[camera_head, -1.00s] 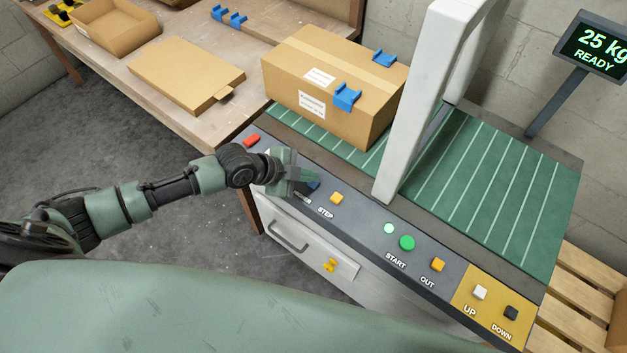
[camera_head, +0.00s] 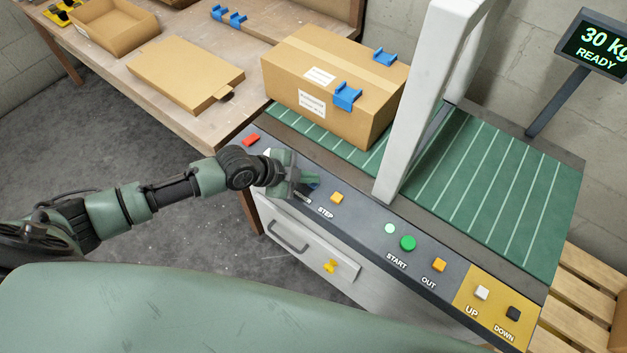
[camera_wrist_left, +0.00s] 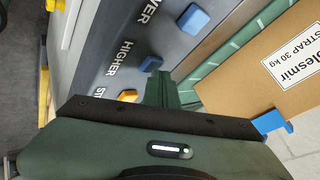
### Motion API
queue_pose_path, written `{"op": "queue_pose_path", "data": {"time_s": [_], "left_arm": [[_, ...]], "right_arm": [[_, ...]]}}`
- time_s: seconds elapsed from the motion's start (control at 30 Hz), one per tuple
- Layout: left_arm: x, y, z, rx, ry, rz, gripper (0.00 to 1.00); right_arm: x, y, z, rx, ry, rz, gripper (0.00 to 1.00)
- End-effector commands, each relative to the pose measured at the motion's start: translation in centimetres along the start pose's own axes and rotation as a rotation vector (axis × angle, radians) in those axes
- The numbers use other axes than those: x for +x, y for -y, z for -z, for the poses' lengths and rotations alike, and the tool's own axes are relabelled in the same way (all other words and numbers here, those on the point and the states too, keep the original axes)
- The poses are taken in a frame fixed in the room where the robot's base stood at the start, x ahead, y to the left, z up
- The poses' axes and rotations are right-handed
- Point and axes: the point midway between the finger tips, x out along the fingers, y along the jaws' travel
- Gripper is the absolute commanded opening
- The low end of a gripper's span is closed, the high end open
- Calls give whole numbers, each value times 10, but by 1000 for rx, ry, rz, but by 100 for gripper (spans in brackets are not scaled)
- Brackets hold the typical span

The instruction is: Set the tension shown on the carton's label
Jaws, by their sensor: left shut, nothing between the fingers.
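The carton (camera_head: 290,75) stands on the green strapping bed. In the left wrist view the carton (camera_wrist_left: 250,75) bears a white label (camera_wrist_left: 298,52) reading "STRAP 30 kg". The display (camera_head: 600,45) reads "30 kg READY". My left gripper (camera_head: 306,184) is shut and empty, at the panel's left part. In the left wrist view its fingertips (camera_wrist_left: 160,80) are right by the blue HIGHER button (camera_wrist_left: 150,64); I cannot tell if they touch it. The blue LOWER button (camera_wrist_left: 194,20) and the orange STEP button (camera_wrist_left: 128,96) lie either side. My right gripper is not in view.
The panel (camera_head: 365,220) also carries a red button (camera_head: 251,140), green START (camera_head: 407,243), orange OUT (camera_head: 440,265), white UP (camera_head: 482,292) and black DOWN (camera_head: 513,313). A white arch (camera_head: 420,100) rises over the bed. A drawer (camera_head: 305,250) is below.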

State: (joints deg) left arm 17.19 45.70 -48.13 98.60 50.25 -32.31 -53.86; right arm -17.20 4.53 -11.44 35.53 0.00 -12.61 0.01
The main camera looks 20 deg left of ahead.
Motion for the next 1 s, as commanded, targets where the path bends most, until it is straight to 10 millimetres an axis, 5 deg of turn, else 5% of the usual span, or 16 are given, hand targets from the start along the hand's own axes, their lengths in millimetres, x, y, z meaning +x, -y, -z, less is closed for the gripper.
{"op": "queue_pose_path", "data": {"time_s": [1.0], "left_arm": [[-14,10,10,0,1,-1,0]], "right_arm": [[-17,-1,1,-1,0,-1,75]]}}
